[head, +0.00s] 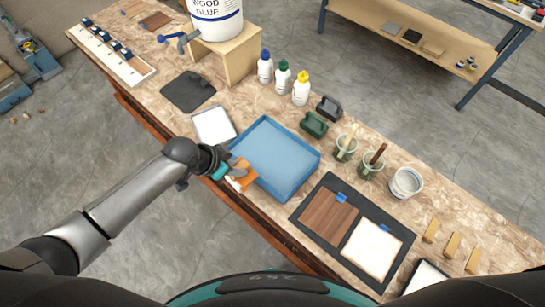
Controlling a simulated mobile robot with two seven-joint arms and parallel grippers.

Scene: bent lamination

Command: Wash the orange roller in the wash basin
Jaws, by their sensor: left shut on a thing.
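The wash basin is a shallow blue tray (294,135) with a light blue inside, standing near the front edge of the bench. My left gripper (230,171) is at its left corner and is shut on the orange roller (243,172). The roller shows orange with a pale part below, partly hidden by the gripper. It overlaps the basin's left corner in the head view; I cannot tell whether it touches the rim. My right gripper is not in view.
A white tray (213,125) stands just left of the basin. Dark green (313,124) and black (329,108) handled tools, glue bottles (283,76) and brush jars (371,162) stand behind and to the right. A dark mat (306,221) with two panels lies at right.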

